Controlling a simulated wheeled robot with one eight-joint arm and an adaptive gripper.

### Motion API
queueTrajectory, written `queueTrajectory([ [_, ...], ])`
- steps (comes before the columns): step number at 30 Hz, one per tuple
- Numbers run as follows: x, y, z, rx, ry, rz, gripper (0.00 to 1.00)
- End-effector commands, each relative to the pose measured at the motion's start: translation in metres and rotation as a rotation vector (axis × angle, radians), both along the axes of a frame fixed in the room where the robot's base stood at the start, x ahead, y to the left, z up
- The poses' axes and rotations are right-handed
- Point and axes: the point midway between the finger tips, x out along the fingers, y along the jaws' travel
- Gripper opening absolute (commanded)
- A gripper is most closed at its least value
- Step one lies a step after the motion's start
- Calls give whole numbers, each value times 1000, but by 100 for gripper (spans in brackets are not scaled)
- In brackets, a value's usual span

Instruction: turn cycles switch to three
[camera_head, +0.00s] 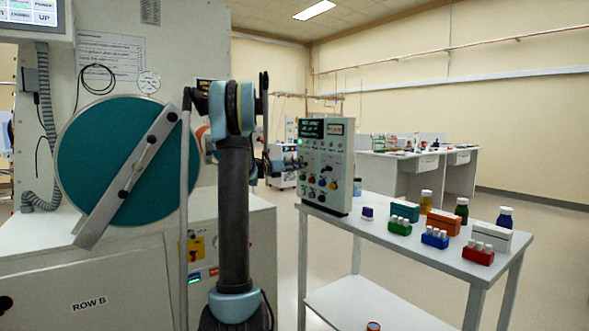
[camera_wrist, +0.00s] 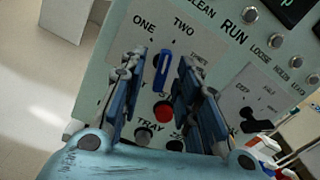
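The control box (camera_head: 326,165) stands upright at the left end of the table, its panel of knobs and lamps facing left of centre. In the wrist view a blue switch bar (camera_wrist: 162,70) sits under the labels ONE (camera_wrist: 143,22) and TWO (camera_wrist: 183,25). My gripper (camera_wrist: 163,60) is open, with one finger on each side of the blue bar and gaps visible. Which label the bar points at I cannot tell for sure. In the head view my arm partly hides the gripper.
A red button (camera_wrist: 163,111) lies just below the switch, and a black knob (camera_wrist: 256,122) to its right. The table (camera_head: 385,238) carries coloured vial racks, boxes and bottles. A large teal disc with a bar (camera_head: 120,160) stands left of my arm.

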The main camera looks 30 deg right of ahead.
Motion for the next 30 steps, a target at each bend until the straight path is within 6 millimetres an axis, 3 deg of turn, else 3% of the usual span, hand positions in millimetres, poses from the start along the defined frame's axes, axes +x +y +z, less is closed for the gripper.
queueTrajectory([
  [2,0,0,0,0,0,0,30],
  [6,0,0,0,0,0,0,3],
  [7,0,0,0,0,0,0,0],
  [20,1,1,0,4,-45,2,0],
  [30,1,1,0,22,-267,3,0],
])
